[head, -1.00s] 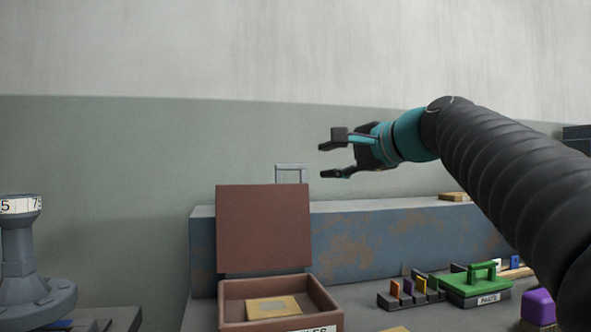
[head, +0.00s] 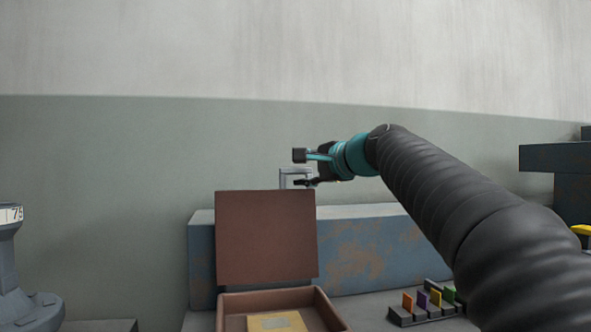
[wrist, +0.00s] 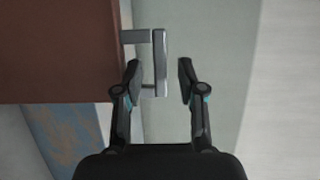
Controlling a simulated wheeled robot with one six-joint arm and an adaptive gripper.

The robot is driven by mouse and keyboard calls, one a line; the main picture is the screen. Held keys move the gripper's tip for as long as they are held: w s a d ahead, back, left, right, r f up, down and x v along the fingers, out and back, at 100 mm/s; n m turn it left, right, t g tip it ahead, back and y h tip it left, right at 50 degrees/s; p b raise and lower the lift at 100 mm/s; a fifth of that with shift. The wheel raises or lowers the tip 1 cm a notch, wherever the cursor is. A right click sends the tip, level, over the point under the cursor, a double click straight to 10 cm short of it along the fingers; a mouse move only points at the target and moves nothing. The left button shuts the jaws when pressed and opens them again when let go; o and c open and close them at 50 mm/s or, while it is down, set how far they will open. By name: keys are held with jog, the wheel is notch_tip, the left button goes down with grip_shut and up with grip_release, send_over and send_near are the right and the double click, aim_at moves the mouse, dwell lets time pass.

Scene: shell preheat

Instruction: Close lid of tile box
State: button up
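The tile box (head: 331,310) is an open reddish-brown box at the bottom of the head view, with a yellowish tile (head: 277,321) inside. Its brown lid (head: 266,238) stands upright at the back; it also shows at the left of the wrist view (wrist: 60,50). A grey metal handle (head: 284,176) shows at the lid's top edge, and in the wrist view the handle (wrist: 160,62) lies near the left fingertip. My gripper (head: 300,169) is open above the lid's right part. In the wrist view the handle overlaps the space at my gripper (wrist: 160,75); contact cannot be told.
A blue rusted block (head: 375,250) stands behind the box. A dark rack with coloured tiles (head: 425,308) is at the right. A grey round-based stand (head: 25,305) is at the left. The wall above is clear.

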jog(key=shift+x, duration=1.5)
grip_shut()
